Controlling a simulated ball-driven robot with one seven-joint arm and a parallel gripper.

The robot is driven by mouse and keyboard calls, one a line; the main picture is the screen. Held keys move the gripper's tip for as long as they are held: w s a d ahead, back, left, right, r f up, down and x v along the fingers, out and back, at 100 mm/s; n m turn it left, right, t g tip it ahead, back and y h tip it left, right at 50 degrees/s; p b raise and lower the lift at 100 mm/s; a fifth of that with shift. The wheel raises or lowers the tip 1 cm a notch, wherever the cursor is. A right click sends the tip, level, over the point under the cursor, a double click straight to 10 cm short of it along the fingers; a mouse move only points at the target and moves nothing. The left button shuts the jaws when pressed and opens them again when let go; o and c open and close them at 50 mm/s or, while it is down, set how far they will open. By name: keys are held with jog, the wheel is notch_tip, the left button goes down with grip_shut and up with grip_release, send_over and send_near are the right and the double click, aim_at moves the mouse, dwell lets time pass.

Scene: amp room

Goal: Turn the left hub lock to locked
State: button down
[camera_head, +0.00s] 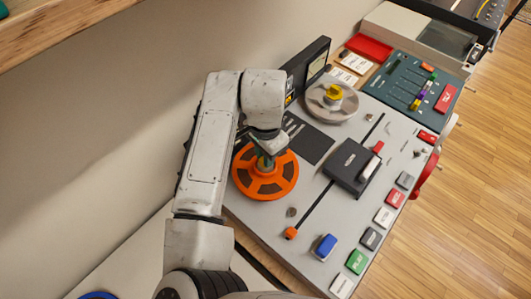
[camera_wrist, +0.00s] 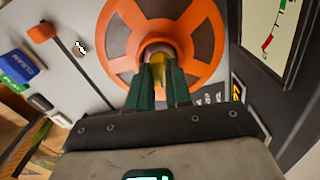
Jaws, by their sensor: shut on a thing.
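The orange reel (camera_head: 276,188) sits on the left of the grey tape deck. It also shows in the wrist view (camera_wrist: 205,30), with dark window openings. The left hub lock (camera_wrist: 162,62) is a small yellowish piece at the reel's centre. My gripper (camera_wrist: 160,74) reaches in over the hub with its dark green fingers on either side of the lock, shut on it. In the head view my gripper (camera_head: 265,161) comes down over the reel's centre and hides most of the lock, so its turn angle cannot be told.
A grey reel (camera_head: 322,108) with a yellow hub lock (camera_head: 333,92) is at the back. A black head block (camera_head: 350,166) and coloured buttons (camera_head: 357,262) lie to the right. A black meter housing (camera_head: 305,68) stands close behind my arm. A fader panel (camera_head: 415,85) is farther back.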

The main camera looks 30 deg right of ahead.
jog(key=m+b, duration=0.1)
jog(key=m, duration=0.3)
jog(key=shift+f, duration=0.1)
jog(key=m+b, duration=0.2)
jog(key=m, duration=0.2)
jog(key=m+b, duration=0.2)
jog(key=m, duration=0.2)
jog(key=shift+m+b, duration=0.75)
jog(key=shift+m, duration=1.35)
jog(key=c, duration=1)
grip_release()
jog(key=shift+c, duration=0.2)
